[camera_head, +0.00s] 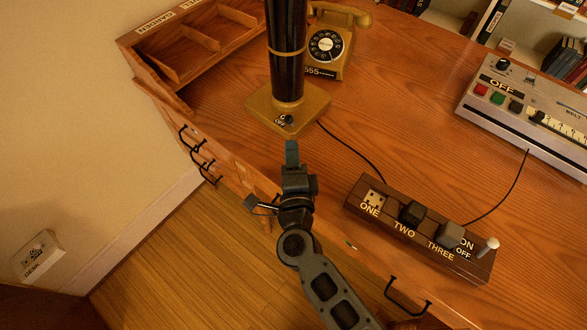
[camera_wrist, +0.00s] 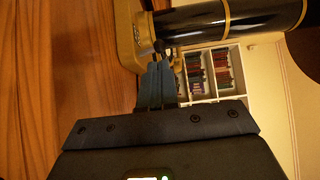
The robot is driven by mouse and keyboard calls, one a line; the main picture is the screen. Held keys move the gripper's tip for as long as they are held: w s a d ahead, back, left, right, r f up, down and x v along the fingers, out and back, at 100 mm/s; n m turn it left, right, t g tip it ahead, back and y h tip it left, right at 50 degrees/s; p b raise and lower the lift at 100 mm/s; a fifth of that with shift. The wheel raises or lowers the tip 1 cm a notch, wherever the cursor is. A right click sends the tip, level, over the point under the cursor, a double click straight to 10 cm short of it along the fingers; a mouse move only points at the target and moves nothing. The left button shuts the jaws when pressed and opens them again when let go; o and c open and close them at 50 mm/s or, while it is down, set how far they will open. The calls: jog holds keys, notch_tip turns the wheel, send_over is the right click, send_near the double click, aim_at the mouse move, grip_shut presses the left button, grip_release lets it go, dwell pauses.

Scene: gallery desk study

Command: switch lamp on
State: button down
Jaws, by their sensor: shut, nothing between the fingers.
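The lamp (camera_head: 287,60) has a black column with brass bands and stands upright on a square brass base (camera_head: 312,107). A small dark knob (camera_head: 287,119) with a label, too small to read surely, sits on the base's near side. In the wrist view the lamp's column (camera_wrist: 200,22) and brass base (camera_wrist: 128,35) lie sideways. My gripper (camera_head: 291,146) is shut and empty, just in front of the base's near edge by the knob. Its blue-grey fingers (camera_wrist: 159,68) also show close to the base in the wrist view; I cannot tell whether they touch it.
A wooden power strip (camera_head: 365,210) labelled ONE, TWO, THREE has dark plugs in TWO and THREE and a white-tipped lever (camera_head: 489,244) by ON/OFF. A telephone (camera_head: 335,45) stands behind the lamp. A control box (camera_head: 500,75) reading OFF is at right. A DESK wall plate (camera_head: 38,255) is at left.

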aim_at(290, 123)
jog(key=shift+w+a, duration=0.2)
jog(key=shift+w, duration=2.55)
jog(key=shift+w, duration=0.15)
jog(key=shift+d+r+b, duration=0.1)
jog(key=shift+r+b, duration=0.05)
jog(key=shift+b, duration=0.2)
